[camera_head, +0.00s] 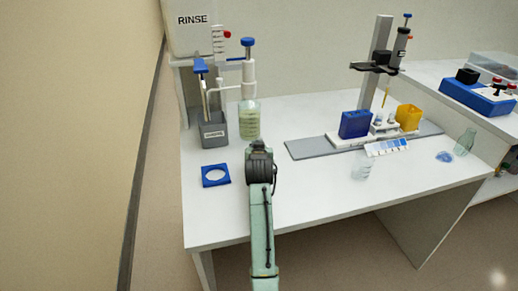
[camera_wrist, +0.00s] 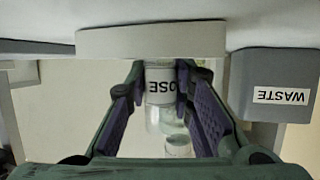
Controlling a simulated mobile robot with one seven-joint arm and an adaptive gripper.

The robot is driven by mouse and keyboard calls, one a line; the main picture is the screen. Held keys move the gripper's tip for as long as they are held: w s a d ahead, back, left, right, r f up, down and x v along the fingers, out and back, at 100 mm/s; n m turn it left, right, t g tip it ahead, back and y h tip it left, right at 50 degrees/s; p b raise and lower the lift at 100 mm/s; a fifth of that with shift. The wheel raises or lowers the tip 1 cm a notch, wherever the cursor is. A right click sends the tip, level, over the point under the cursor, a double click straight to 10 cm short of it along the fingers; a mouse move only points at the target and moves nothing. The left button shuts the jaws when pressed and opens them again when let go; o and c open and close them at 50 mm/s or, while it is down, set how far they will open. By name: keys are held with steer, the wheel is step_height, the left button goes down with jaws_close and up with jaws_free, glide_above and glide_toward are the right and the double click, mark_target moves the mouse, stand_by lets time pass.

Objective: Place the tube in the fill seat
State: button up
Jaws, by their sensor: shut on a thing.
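In the wrist view my gripper (camera_wrist: 166,82) is shut on a clear tube (camera_wrist: 159,86) with a white label. The letters "OSE" show on it upside down. The tube's far end is hard to make out against other clear glass (camera_wrist: 178,147) beyond it. In the head view my wrist (camera_head: 260,160) is in front of a clear bottle (camera_head: 250,121) with pale green contents; my fingers and the tube are hidden there. I cannot tell for certain which part is the fill seat.
A grey waste box (camera_wrist: 277,84) is close on the right in the wrist view. A blue square plate with a round opening (camera_head: 206,183) lies front left.

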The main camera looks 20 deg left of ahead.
steer(key=o, duration=0.5)
steer(key=shift+r, duration=0.2)
steer(key=b+v, duration=0.1)
steer(key=v, duration=1.1)
steer(key=shift+f+b, duration=0.1)
steer(key=shift+b, duration=0.3)
